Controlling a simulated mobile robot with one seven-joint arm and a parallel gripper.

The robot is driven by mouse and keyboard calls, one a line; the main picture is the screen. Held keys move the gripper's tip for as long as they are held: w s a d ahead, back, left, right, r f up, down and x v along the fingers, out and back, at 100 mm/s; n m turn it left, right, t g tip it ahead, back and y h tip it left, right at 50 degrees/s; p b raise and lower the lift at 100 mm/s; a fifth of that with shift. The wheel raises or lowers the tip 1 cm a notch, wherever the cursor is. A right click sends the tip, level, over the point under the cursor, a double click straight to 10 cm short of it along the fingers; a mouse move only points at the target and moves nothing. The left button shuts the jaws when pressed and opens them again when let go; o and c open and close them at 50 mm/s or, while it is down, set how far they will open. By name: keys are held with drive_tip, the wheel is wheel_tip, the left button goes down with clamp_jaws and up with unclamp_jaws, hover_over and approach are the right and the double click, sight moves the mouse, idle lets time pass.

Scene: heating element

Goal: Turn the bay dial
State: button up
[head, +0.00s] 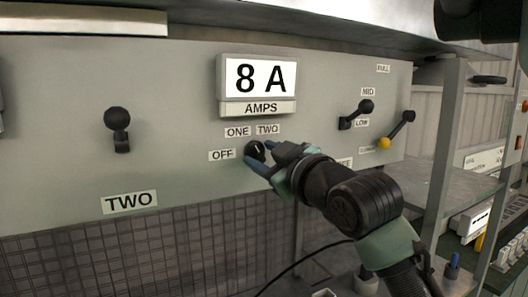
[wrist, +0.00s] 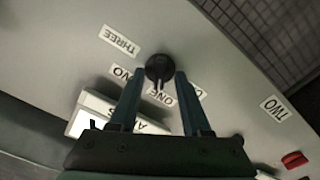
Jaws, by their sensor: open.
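The bay dial (head: 254,151) is a small round black knob on the grey panel below the AMPS display. In the wrist view the dial (wrist: 158,67) has a pale pointer line directed roughly at the ONE label (wrist: 161,97). TWO and THREE labels sit to its left there. My gripper (head: 260,153) is open at the dial, with one blue finger on each side of it. The wrist view shows the fingertips of my gripper (wrist: 158,75) flanking the knob; I cannot tell whether they touch it.
The display (head: 260,77) reads 8 A. A black lever (head: 117,126) is at the left above a TWO label (head: 129,201). Two levers, one black (head: 357,113) and one yellow-tipped (head: 396,130), are right of the dial. A shelf edge (head: 280,28) overhangs the panel.

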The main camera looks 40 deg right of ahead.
clamp_jaws()
drive_tip(key=shift+m, duration=0.3)
drive_tip(key=shift+a+f+m, duration=0.1)
drive_tip(key=shift+m, duration=0.5)
drive_tip(key=m, duration=0.3)
drive_tip(key=shift+m, duration=0.3)
drive_tip(key=m+p, duration=0.1)
drive_tip(key=m, duration=0.5)
drive_tip(key=shift+m, duration=0.3)
